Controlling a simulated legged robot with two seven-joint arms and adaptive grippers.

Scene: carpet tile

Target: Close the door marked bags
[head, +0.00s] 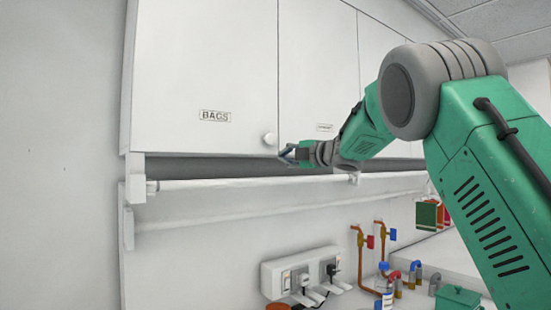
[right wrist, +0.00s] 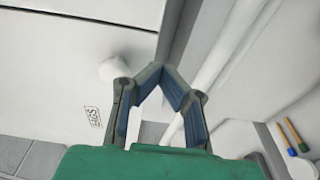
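The white cabinet door marked BAGS (head: 205,60) is at the upper left of the head view and looks flush, or nearly so, with the door to its right. Its label (head: 214,116) and round white knob (head: 269,138) are near the bottom edge. My right gripper (head: 285,153) is just below and right of the knob. In the right wrist view, the gripper's fingertips (right wrist: 165,67) meet with nothing between them. The knob (right wrist: 113,69) is beside the left finger, outside the grip; whether they touch is unclear. My left gripper is not in view.
Another labelled door (head: 318,70) adjoins on the right. A white rail (head: 240,183) runs beneath the cabinets. Sockets with plugs (head: 300,275), pipes with red and blue taps (head: 375,235) and a green container (head: 458,300) are lower down. The wall at left is clear.

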